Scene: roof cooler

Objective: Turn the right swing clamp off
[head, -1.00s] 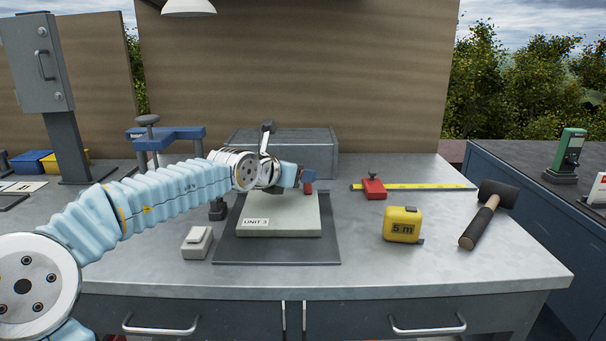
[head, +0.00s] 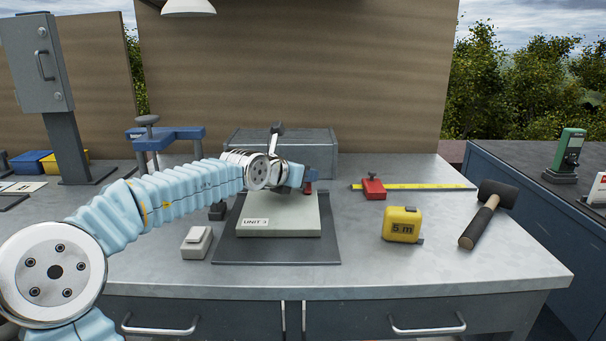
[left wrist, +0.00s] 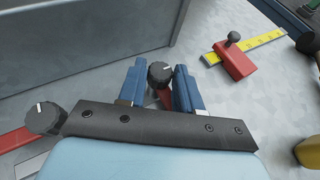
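The right swing clamp shows in the left wrist view as a dark knob (left wrist: 159,74) with a white mark, above a red arm (left wrist: 163,98). My left gripper's blue fingers (left wrist: 158,88) stand on either side of this knob, with hardly any gap; contact is unclear. In the head view my left gripper (head: 312,176) is over the right back of the pale UNIT 3 block (head: 285,224), and a bit of red clamp (head: 308,187) shows below it. Another marked knob (left wrist: 44,117) on a red arm is at left in the wrist view. My right gripper is out of view.
A grey box (head: 310,145) stands close behind the gripper. To the right are a red slider (head: 373,188) on a yellow rule, a tape measure (head: 402,225) and a mallet (head: 487,213). A blue clamp frame (head: 180,133) is at back left.

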